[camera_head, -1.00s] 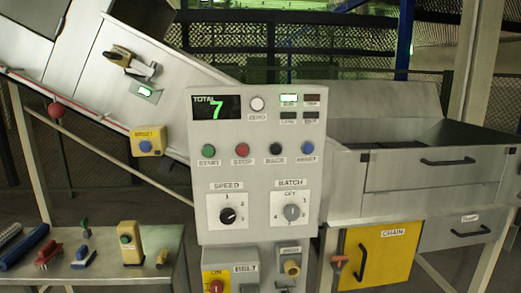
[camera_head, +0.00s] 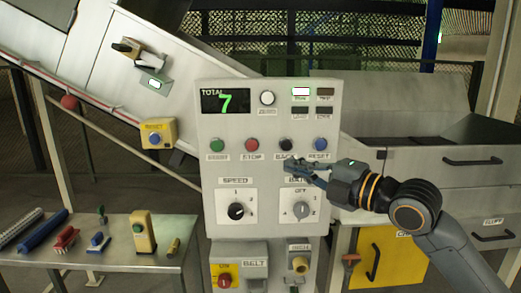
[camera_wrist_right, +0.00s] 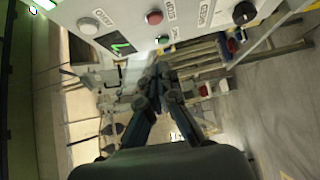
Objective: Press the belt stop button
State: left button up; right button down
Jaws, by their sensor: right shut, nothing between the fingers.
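The control panel (camera_head: 270,105) stands in the middle of the head view. Its red STOP button (camera_head: 252,144) sits between the green START button (camera_head: 218,145) and the black button (camera_head: 287,144). The red button also shows at the top of the right wrist view (camera_wrist_right: 154,18). A box labelled BELT (camera_head: 240,252) is below, with a red knob on yellow (camera_head: 225,281); its lower part is cut off. My right gripper (camera_head: 289,166) is shut and empty, in front of the panel below the black button and right of STOP. It hides part of the BATCH label. My left gripper is not in view.
A blue RESET button (camera_head: 320,144) and two dials, SPEED (camera_head: 236,211) and BATCH (camera_head: 301,210), are near the gripper. A table (camera_head: 180,225) with brushes and tools stands at left. A conveyor chute (camera_head: 100,60) slopes behind. A yellow door (camera_head: 385,260) is at lower right.

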jog(key=shift+a, duration=0.15)
jog(key=p, duration=0.5)
send_near(247, 145)
jog(key=x, duration=0.5)
jog(key=shift+s+a, duration=0.2)
jog(key=shift+a, duration=0.1)
jog(key=shift+w, duration=0.5)
jog(key=shift+f, duration=0.1)
